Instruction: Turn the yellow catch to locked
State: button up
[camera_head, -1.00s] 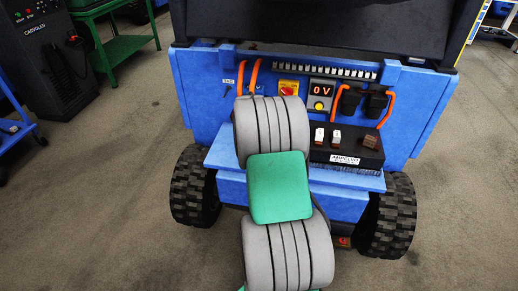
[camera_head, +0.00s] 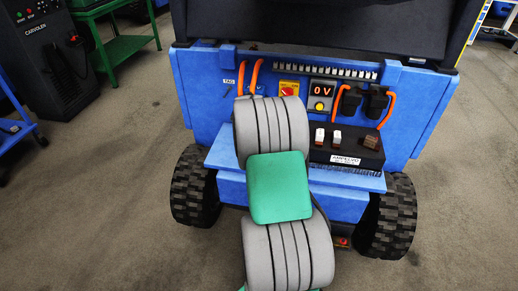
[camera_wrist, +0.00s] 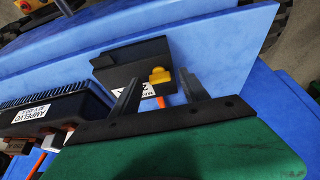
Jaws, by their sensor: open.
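The yellow catch (camera_wrist: 160,76) shows in the wrist view, small and rounded, on the edge of a black box (camera_wrist: 125,68) with a white label. The box is on a blue panel. My gripper (camera_wrist: 161,73) is open, its two dark fingers on either side of the catch in this picture. Nothing is held between them. I cannot tell whether either finger touches the catch. In the head view my arm hides the gripper, and I cannot make out the catch.
A black ribbed box with terminals (camera_head: 346,148) sits on the blue cart's ledge (camera_head: 345,179). Floor is clear around the wheels.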

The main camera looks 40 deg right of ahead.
jog(key=v, duration=0.7)
jog(key=shift+a+r+p, duration=0.2)
jog(key=shift+r+p, duration=0.15)
jog(key=shift+p, duration=0.05)
jog(key=s+a+r+n+y+p, duration=0.1)
jog(key=s+a+r+n+p, duration=0.2)
jog(key=a+r, duration=0.6)
jog(key=s+a+r+n+y+p, duration=0.1)
jog(key=a+r+n+p, duration=0.2)
jog(key=a+r+p, duration=0.55)
jog(key=s+a+r+n+y+p, duration=0.1)
jog(key=s+a+n, duration=0.3)
jog(key=s+a, duration=0.7)
jog(key=a+r+p, duration=0.1)
jog(key=a, duration=0.3)
jog(key=shift+s+a+n+y, duration=0.25)
jog(key=shift+s+n+y, duration=0.05)
jog(key=shift+n, duration=0.1)
